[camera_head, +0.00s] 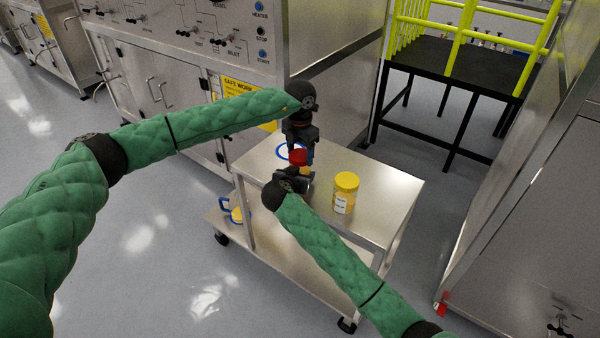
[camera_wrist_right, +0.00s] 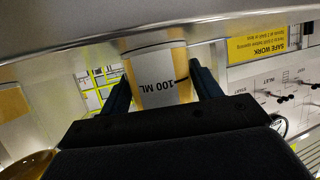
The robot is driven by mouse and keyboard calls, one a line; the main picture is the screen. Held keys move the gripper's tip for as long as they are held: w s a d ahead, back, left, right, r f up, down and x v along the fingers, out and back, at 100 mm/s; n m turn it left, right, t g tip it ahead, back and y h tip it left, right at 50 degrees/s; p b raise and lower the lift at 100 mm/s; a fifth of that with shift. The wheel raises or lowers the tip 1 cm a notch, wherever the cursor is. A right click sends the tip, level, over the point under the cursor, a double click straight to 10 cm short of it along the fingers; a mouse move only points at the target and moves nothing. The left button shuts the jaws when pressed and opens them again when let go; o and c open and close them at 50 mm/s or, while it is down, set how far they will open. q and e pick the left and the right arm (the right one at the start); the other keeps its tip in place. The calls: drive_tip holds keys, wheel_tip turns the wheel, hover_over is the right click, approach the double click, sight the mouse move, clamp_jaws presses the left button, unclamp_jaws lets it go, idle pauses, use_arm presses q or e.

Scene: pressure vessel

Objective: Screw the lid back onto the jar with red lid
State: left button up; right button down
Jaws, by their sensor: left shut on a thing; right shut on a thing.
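The jar (camera_wrist_right: 160,72), amber with a "100 ML" label, sits between the two fingers of my right gripper (camera_wrist_right: 158,88) in the right wrist view, where it appears upside down. In the head view my right gripper (camera_head: 304,174) is around the jar above the cart top, and mostly hides it. The red lid (camera_head: 298,157) shows directly above the jar. My left gripper (camera_head: 303,150) comes down from above and is shut on the lid. I cannot tell whether lid and jar touch or how far the threads engage.
A yellow jar with a yellow lid (camera_head: 345,193) stands on the steel cart (camera_head: 395,190), right of my grippers. A blue-rimmed item (camera_head: 237,214) is on the lower shelf. Steel cabinets (camera_head: 335,100) stand behind; the cart's right side is clear.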

use_arm(q)
drive_tip(key=shift+m, duration=1.2)
drive_tip(key=o, duration=1.1)
drive_tip(key=shift+r, duration=0.1)
drive_tip(key=shift+r, duration=2.15)
drive_tip(key=shift+o, duration=0.2)
drive_tip(key=shift+r+n, duration=1.75)
drive_tip(key=shift+n, duration=0.25)
